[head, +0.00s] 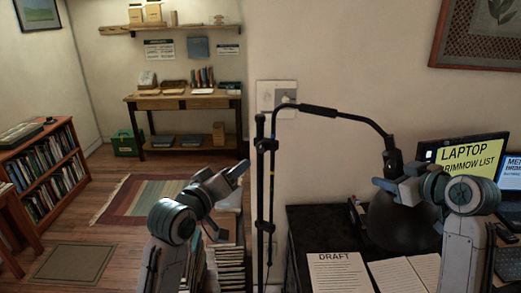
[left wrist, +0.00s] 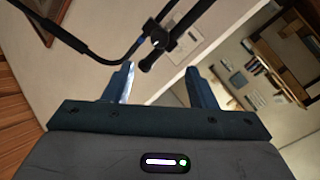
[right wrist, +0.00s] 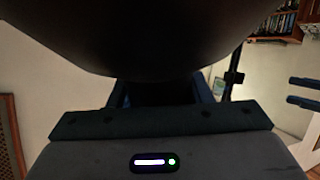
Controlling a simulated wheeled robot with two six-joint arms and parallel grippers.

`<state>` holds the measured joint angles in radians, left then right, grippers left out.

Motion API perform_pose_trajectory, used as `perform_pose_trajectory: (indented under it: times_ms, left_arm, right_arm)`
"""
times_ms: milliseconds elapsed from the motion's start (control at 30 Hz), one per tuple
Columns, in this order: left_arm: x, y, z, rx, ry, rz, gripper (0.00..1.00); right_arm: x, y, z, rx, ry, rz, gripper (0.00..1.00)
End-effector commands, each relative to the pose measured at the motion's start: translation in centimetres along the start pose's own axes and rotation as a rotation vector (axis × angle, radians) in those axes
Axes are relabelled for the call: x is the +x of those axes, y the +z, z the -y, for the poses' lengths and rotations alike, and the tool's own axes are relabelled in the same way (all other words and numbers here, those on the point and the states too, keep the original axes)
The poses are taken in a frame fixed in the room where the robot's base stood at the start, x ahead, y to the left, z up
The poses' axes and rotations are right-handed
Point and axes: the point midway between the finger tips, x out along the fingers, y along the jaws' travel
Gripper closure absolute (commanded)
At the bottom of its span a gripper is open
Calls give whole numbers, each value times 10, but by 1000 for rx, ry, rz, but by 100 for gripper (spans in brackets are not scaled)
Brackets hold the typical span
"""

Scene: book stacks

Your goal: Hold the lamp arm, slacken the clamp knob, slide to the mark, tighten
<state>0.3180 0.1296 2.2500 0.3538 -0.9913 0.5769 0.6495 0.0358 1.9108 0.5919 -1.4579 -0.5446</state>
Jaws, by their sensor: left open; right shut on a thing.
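The black lamp has an upright pole (head: 260,215), a long bent lamp arm (head: 345,116) with a thicker sleeve, and a dark shade (head: 398,222). A clamp (head: 267,145) with a dark knob joins pole and arm; it also shows in the left wrist view (left wrist: 158,40). My left gripper (head: 242,168) is open and empty, left of the pole and below the clamp. In the left wrist view the clamp lies beyond its fingertips (left wrist: 160,68). My right gripper (head: 391,178) is shut on the lamp arm's end above the shade. The shade (right wrist: 150,40) hides the grip.
A bookcase (head: 45,165) is at left.

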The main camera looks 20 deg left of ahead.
Motion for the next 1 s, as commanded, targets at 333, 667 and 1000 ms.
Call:
perform_pose_trajectory:
  times_ms: [333, 667, 1000]
  left_arm:
    - [1, 1, -4, 544, -19, -7, 49]
    - [13, 1, -4, 685, -24, -7, 49]
    - [78, 0, -3, 682, -25, -7, 49]
  right_arm:
    - [-1, -3, -1, -3, 4, -5, 82]
    - [-1, -3, -1, -3, 4, -5, 82]
    - [-1, -3, -1, -3, 4, -5, 82]
